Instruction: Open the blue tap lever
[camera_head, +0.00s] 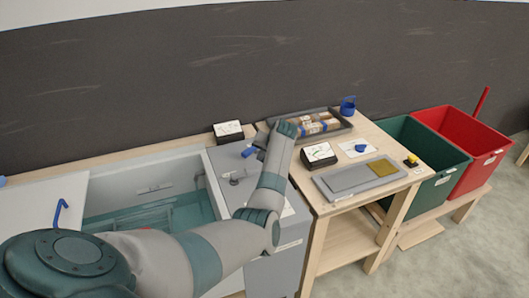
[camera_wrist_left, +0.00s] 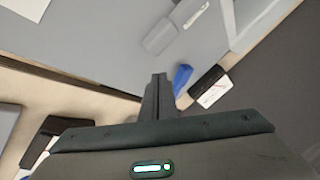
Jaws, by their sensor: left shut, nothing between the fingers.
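The blue tap lever (camera_head: 249,152) is on the grey counter beside the basin, close to the metal tap body (camera_head: 238,177). In the left wrist view the blue lever (camera_wrist_left: 182,77) lies just right of my fingertips, and a gap to them cannot be judged. My left gripper (camera_head: 263,140) is at the end of the arm reaching across the counter. In the left wrist view its fingers (camera_wrist_left: 158,90) are together, with nothing between them. The arm hides part of the counter. My right gripper is not in view.
A black box with a white label (camera_head: 228,131) stands behind the tap, near the wall. The water basin (camera_head: 150,217) is left of it. A wooden table (camera_head: 374,133) to the right carries a grey tray (camera_head: 339,125) and other items. Green (camera_head: 435,160) and red (camera_head: 485,150) bins stand further right.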

